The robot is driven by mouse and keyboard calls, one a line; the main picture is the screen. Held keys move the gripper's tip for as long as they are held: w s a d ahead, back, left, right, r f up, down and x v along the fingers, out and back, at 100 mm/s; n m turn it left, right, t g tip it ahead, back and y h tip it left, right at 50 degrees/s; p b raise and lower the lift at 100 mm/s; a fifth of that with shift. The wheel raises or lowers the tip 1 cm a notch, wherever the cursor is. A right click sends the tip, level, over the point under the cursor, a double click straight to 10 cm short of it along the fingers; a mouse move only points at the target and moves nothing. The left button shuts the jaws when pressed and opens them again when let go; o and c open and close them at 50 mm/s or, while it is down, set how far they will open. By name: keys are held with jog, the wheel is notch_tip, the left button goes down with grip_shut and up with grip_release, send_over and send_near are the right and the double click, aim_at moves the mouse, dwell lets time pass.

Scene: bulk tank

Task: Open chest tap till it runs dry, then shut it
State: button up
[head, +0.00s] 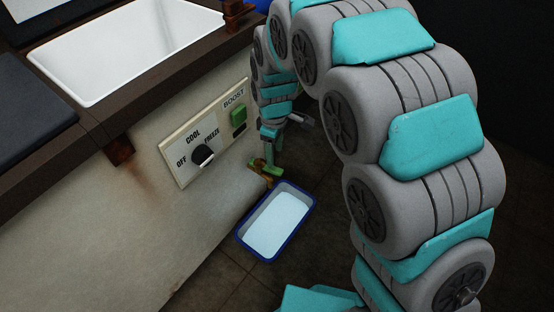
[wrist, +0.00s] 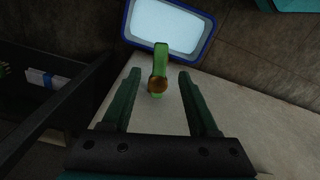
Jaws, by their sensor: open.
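The chest tap has a brass body (head: 267,178) and a green lever (head: 257,162), low on the front wall of the pale chest (head: 130,215). My gripper (wrist: 160,74) is open, with its fingers on either side of the tap in the wrist view and a gap on each side. There the green lever (wrist: 160,60) points from the brass part (wrist: 157,86) toward the tray. A blue-rimmed tray (head: 254,251) stands on the floor below the tap, and a pale, whitish surface fills its inside. I see no clear stream from the tap.
A panel with an OFF, COOL, FREEZE dial (head: 202,156) and a green BOOST button (head: 238,118) is on the chest wall, left of the tap. The chest's dark top edge (head: 120,105) overhangs above. The floor (head: 215,275) around the tray looks clear.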

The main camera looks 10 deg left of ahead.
aim_at(275, 169)
notch_tip(275, 169, down, 7)
jog(key=shift+r, duration=0.1)
dwell(0.3)
grip_shut()
dwell(1.3)
